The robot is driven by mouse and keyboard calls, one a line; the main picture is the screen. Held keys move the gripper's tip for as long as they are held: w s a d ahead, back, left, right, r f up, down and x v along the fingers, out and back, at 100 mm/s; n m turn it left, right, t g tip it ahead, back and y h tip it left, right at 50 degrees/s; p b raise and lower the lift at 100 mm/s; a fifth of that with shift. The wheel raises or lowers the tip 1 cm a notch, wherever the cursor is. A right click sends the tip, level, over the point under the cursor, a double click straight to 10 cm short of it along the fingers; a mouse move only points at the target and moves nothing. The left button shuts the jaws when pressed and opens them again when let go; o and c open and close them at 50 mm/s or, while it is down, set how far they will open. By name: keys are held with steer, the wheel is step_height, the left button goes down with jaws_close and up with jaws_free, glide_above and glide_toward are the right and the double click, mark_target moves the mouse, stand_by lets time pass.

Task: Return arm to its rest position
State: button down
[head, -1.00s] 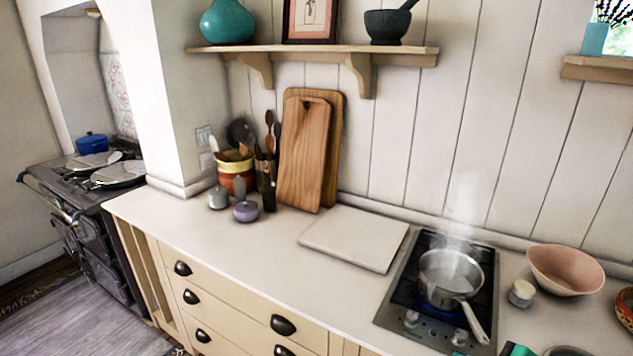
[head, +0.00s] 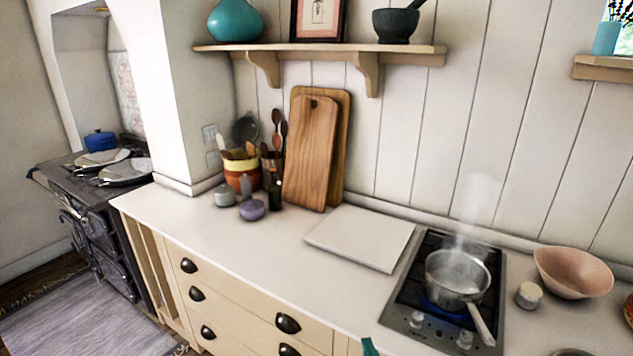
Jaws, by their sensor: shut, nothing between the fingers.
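My gripper's fingers do not show in the head view. Only a small teal piece pokes up at the bottom edge, right of the middle; I cannot tell which part of my arm it is, if it is mine. A steel saucepan (head: 457,277) sits on the black hob (head: 400,300) at the right, its handle pointing toward the front right. Steam rises from it and a blue flame glows beneath.
A white board (head: 360,238) lies on the pale counter (head: 270,238) left of the hob. Wooden cutting boards (head: 310,150), a utensil crock (head: 241,172) and small lidded pots stand behind. A pink bowl (head: 572,272) and small jar (head: 529,295) are right of the hob.

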steer(key=s+a+f+m+h, duration=0.2)
steer(key=s+a+f+m, duration=0.1)
steer(key=s+a+f, duration=0.4)
steer(key=s+a+f+m+h, duration=0.1)
steer(key=s+a+f+m, duration=0.1)
steer(key=s+a+f, duration=0.45)
steer(key=s+r+n, duration=0.1)
steer(key=s+r, duration=0.1)
steer(key=s, duration=0.9)
steer(key=s+d+r+n+y, duration=0.1)
steer(key=s+r+n, duration=0.1)
steer(key=s, duration=1)
steer(key=shift+s+d, duration=0.25)
